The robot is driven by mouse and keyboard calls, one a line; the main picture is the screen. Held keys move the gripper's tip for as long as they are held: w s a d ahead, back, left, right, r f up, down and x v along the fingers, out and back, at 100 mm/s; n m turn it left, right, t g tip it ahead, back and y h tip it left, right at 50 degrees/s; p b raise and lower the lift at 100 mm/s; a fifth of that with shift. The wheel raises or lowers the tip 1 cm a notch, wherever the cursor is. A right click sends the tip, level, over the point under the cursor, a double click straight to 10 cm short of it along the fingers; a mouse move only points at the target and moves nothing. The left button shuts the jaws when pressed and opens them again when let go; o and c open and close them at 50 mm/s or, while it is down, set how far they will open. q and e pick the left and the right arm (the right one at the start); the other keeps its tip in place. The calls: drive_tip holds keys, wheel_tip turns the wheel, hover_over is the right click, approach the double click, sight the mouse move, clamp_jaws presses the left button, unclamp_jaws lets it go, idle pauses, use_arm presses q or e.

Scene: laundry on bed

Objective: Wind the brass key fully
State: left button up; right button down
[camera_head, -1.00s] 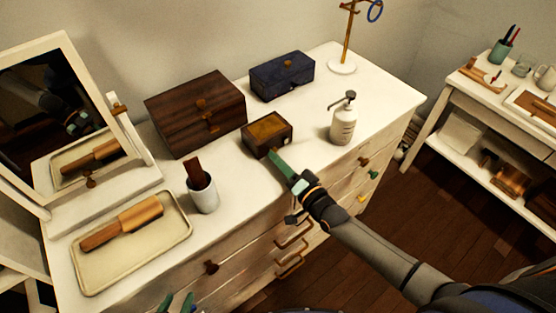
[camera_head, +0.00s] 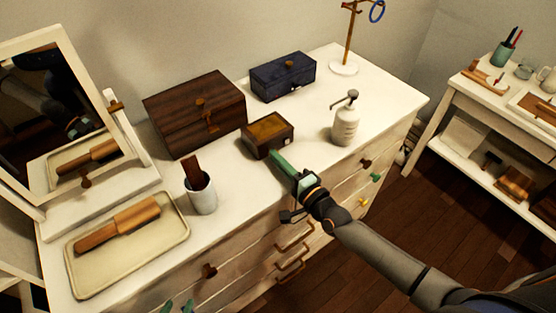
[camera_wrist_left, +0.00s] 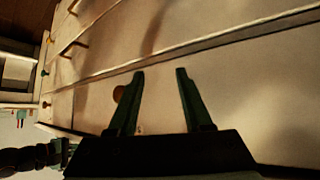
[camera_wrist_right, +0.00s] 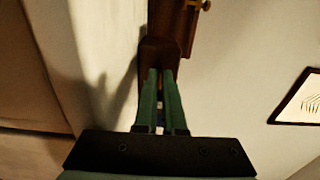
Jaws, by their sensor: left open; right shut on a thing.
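The small brown box (camera_head: 268,133) with a golden-brown top sits near the dresser's front edge in the head view. My right gripper (camera_head: 275,155) reaches its front side, fingers level with the box. In the right wrist view its green fingers (camera_wrist_right: 160,72) are close together against the box (camera_wrist_right: 158,52). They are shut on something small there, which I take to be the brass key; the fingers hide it. My left gripper (camera_head: 177,306) is low at the bottom edge of the head view. In the left wrist view it is open and empty (camera_wrist_left: 160,72), facing the drawers.
A dark wooden chest (camera_head: 195,112) and a blue box (camera_head: 283,77) stand behind the small box. A white pump bottle (camera_head: 346,120) is to its right.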

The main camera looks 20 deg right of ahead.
idle(0.4)
drive_tip(key=c, duration=1)
unclamp_jaws()
drive_tip(key=v, duration=1.2)
drive_tip(key=shift+s+b, duration=0.25)
drive_tip(key=shift+b, duration=0.1)
drive_tip(key=shift+d, duration=0.1)
